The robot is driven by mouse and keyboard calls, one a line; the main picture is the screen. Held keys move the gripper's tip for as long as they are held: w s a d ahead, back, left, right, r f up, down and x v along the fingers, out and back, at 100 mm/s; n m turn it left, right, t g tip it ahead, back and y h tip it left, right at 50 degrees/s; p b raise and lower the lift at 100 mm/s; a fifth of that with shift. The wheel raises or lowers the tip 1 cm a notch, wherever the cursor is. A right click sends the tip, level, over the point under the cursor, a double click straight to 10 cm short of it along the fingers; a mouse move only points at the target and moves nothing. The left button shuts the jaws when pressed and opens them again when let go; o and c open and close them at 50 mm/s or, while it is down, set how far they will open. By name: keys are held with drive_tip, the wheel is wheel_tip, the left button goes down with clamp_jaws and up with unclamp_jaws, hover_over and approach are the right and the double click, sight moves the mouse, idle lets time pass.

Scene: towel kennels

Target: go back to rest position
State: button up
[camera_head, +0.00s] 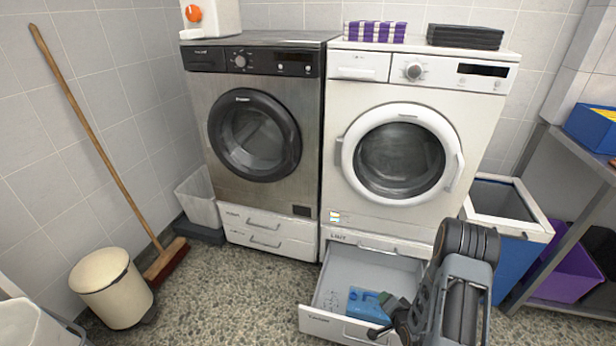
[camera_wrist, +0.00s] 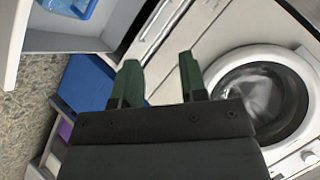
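My gripper (camera_head: 391,318) is at the lower right of the head view, over the right side of the open drawer (camera_head: 352,325) under the white washing machine. In the wrist view my gripper (camera_wrist: 158,78) shows two green fingers spread apart with nothing between them. A blue object (camera_head: 366,305) lies in the drawer; its shape is partly hidden behind my gripper. It also shows at the top left of the wrist view (camera_wrist: 72,6).
The white washing machine (camera_head: 402,160) and the dark one (camera_head: 253,130) stand at the back. A blue bin (camera_head: 520,245) and a metal shelf (camera_head: 575,230) stand right. A cream bin (camera_head: 112,290) and a broom (camera_head: 100,150) are left. Floor (camera_head: 230,300) is free left of the drawer.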

wheel_tip(320, 180, up, 33)
drive_tip(key=a+n+g+h+p, duration=0.25)
drive_tip(key=n+g+p, duration=0.2)
drive_tip(key=p, duration=0.55)
drive_tip(key=s+a+r+n+g+p, duration=0.1)
drive_tip(key=s+a+r+n+p, duration=0.1)
drive_tip(key=s+r, duration=0.6)
drive_tip(key=s+a+r+n+g+p, duration=0.2)
drive_tip(key=s+a+r+n+p, duration=0.1)
drive_tip(key=s+r, duration=0.5)
wheel_tip(320, 180, up, 3)
drive_tip(key=a+y+p, duration=0.1)
drive_tip(key=a, duration=0.1)
drive_tip(key=shift+a, duration=0.3)
drive_tip(key=shift+s+a, duration=0.1)
drive_tip(key=shift+a, duration=0.05)
